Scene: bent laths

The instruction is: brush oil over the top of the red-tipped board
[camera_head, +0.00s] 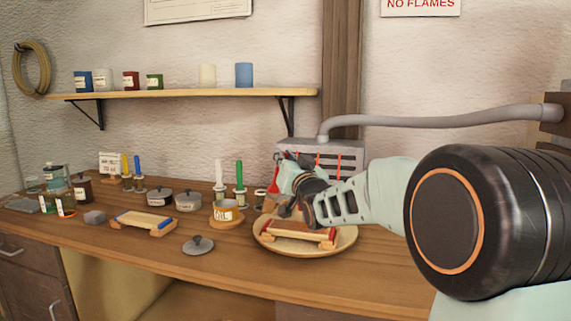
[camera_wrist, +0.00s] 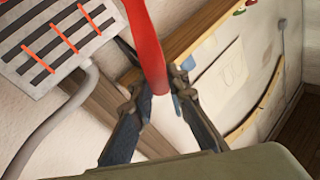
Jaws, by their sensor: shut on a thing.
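The red-tipped board (camera_head: 302,233) lies on a round, pale wooden plate (camera_head: 264,246) at the middle right of the bench. My gripper is shut on a red-handled brush (camera_wrist: 150,50), whose handle passes between the fingers in the wrist view. A bit of red handle (camera_head: 273,184) shows beside the gripper in the head view. The brush's bristles are hidden, so I cannot tell whether they touch the board. The oil pot (camera_head: 226,213), labelled OIL, stands open on a wooden coaster left of the plate.
A grey lid (camera_head: 198,244) lies in front of the oil pot. A blue-tipped board (camera_head: 144,222) lies further left. Lidded grey pots (camera_head: 188,201) and upright green (camera_head: 239,178) and white (camera_head: 219,176) handles stand behind. A grey heater-like box (camera_head: 325,155) stands behind the plate.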

